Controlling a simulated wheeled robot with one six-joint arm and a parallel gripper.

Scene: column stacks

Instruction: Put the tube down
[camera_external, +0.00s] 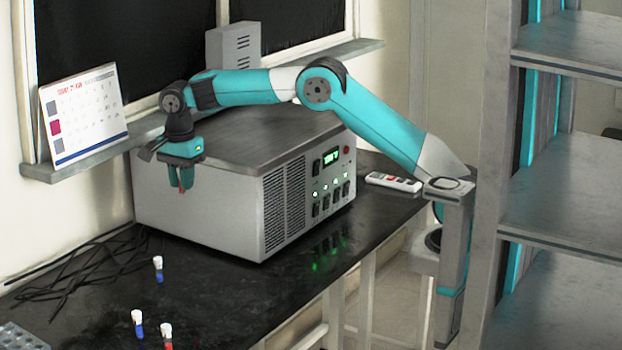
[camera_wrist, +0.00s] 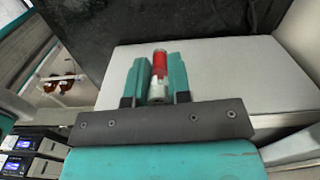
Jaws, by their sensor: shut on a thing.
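My gripper (camera_external: 183,187) is shut on a red tube (camera_wrist: 159,66) with a pale cap, as the wrist view shows. In the external view the gripper hangs in front of the left part of the grey metal box, with a little red showing between its fingers. In that view the held tube is mostly hidden by the fingers. Two blue tubes with white caps, one farther back (camera_external: 158,270) and one nearer (camera_external: 138,324), stand on the black bench (camera_external: 230,290). Another red tube (camera_external: 167,335) with a white cap stands beside the nearer blue one.
The grey box (camera_external: 200,215) with switches fills the back of the bench. A rack corner (camera_external: 15,338) shows at the lower left. Black cables (camera_external: 75,270) lie at the left. A white remote (camera_external: 393,182) lies at the right. The bench front is clear right of the tubes.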

